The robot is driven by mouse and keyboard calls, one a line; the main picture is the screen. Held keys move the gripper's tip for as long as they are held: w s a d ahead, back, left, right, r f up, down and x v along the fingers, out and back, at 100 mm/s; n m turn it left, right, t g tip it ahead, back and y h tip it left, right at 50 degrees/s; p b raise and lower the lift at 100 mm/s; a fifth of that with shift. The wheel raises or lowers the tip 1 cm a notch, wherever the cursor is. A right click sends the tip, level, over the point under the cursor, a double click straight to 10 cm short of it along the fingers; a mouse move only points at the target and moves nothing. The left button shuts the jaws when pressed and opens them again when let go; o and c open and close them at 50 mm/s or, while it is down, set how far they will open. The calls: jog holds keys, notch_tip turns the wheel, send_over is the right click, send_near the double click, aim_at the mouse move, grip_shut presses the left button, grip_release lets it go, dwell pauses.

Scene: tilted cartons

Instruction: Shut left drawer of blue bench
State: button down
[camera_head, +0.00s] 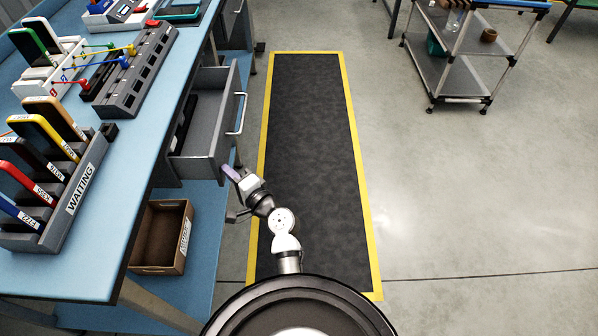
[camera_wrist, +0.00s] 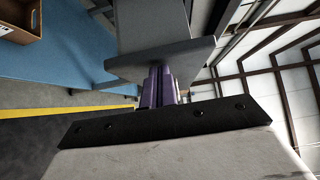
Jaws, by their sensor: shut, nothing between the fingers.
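The blue bench (camera_head: 140,150) runs along the left side of the head view. A grey drawer (camera_head: 222,135) is pulled out from under its top, over the floor, with a pale bar handle (camera_head: 239,113) on its front. It is the only open drawer that I see. My gripper (camera_head: 230,173) is shut and empty, low by the drawer's near front corner. In the wrist view, the purple fingers (camera_wrist: 158,88) are together and point at the grey drawer front (camera_wrist: 150,62). I cannot tell whether they touch it.
A cardboard box (camera_head: 160,238) sits on the bench's lower shelf. Racks of devices, one a grey WAITING rack (camera_head: 62,195), stand on the bench top. A black mat (camera_head: 310,140) with yellow edges lies beside the bench. A cart (camera_head: 465,55) stands at the back right; the floor between is clear.

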aim_at(183, 169)
jog(key=a+p, duration=0.1)
jog(key=a, duration=1)
jog(key=shift+a, duration=0.1)
jog(key=shift+s+a+r, duration=0.1)
jog(key=shift+a, duration=0.05)
